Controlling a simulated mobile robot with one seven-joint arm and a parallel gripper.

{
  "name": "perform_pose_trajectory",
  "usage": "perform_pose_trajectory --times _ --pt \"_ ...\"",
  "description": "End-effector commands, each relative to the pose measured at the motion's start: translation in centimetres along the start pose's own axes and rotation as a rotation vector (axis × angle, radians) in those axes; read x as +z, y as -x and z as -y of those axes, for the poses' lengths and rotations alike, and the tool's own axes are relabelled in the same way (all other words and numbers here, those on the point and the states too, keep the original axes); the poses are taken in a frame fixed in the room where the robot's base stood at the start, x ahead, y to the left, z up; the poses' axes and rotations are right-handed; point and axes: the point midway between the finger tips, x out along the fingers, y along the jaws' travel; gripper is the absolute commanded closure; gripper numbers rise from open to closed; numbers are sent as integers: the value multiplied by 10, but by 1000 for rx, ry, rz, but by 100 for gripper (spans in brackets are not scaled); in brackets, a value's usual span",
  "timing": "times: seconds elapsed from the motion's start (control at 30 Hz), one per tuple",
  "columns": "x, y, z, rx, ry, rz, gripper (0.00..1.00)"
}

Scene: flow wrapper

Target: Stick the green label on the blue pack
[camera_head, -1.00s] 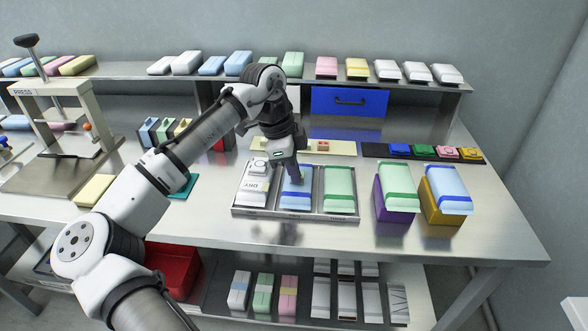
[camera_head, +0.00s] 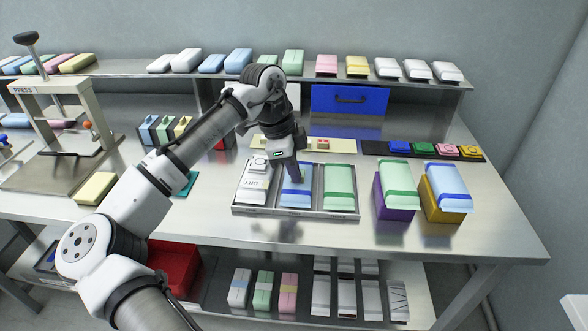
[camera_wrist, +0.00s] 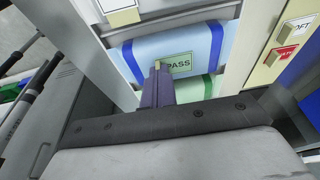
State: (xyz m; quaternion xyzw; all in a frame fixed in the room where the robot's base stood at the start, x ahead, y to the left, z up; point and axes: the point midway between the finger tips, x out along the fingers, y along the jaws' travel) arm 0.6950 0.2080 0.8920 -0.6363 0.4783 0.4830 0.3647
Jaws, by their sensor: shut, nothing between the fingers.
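The blue pack (camera_head: 297,200) lies in the middle compartment of a metal tray (camera_head: 296,213), between a white pack and a green pack. In the wrist view the blue pack (camera_wrist: 140,51) has darker blue bands. The green label (camera_wrist: 181,65), printed "PASS", is on the pack's top face between the bands. My gripper (camera_head: 293,178) points down over the blue pack. In the wrist view my gripper (camera_wrist: 157,66) is shut, with its tips at the label's left end, partly covering it. Whether the tips touch the label or pack I cannot tell.
The white pack (camera_head: 252,184) fills the tray's left compartment and the green pack (camera_head: 339,184) the right. A press (camera_head: 62,125) stands at the left. The bench front is clear.

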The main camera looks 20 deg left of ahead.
Motion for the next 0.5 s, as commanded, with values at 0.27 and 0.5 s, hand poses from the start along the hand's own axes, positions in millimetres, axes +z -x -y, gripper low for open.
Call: perform_pose_trajectory --times 0.27,0.5 --pt "0 -2 0 3 1 1 93" --pt "0 -2 0 2 1 0 75"
